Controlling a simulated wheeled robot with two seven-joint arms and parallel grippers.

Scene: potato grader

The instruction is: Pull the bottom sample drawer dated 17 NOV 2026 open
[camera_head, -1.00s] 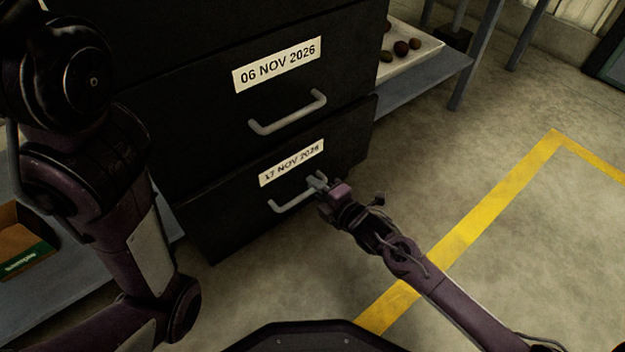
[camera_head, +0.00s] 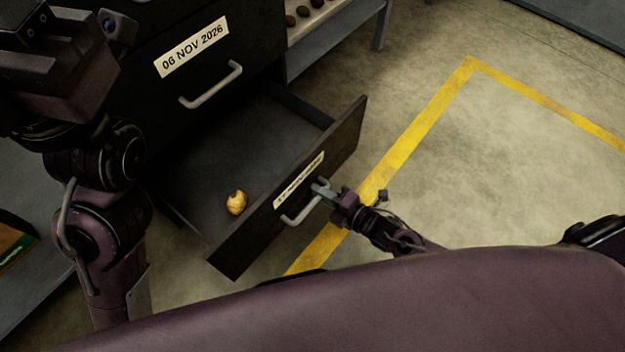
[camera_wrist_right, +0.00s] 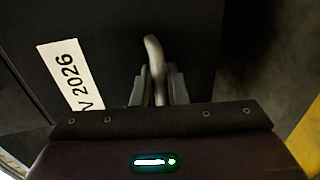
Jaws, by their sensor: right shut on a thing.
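The bottom drawer (camera_head: 338,153) stands well open from the dark cabinet, with its inside showing. Its label (camera_head: 299,180) is too slanted to read in the head view; in the right wrist view the label (camera_wrist_right: 70,75) shows "2026". My right gripper (camera_head: 322,190) is shut on the right end of the drawer's grey handle (camera_head: 296,214). In the right wrist view the handle (camera_wrist_right: 154,60) runs between the two fingers (camera_wrist_right: 158,88). A round yellowish potato (camera_head: 236,203) lies inside the drawer near its front. My left arm is at the left; its fingertips are not visible.
The drawer above, labelled 06 NOV 2026 (camera_head: 192,47), is shut, with its own handle (camera_head: 211,86). A grey shelf (camera_head: 340,38) with dark potatoes stands behind at the top. A yellow floor line (camera_head: 418,124) passes beside the open drawer. Floor to the right is clear.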

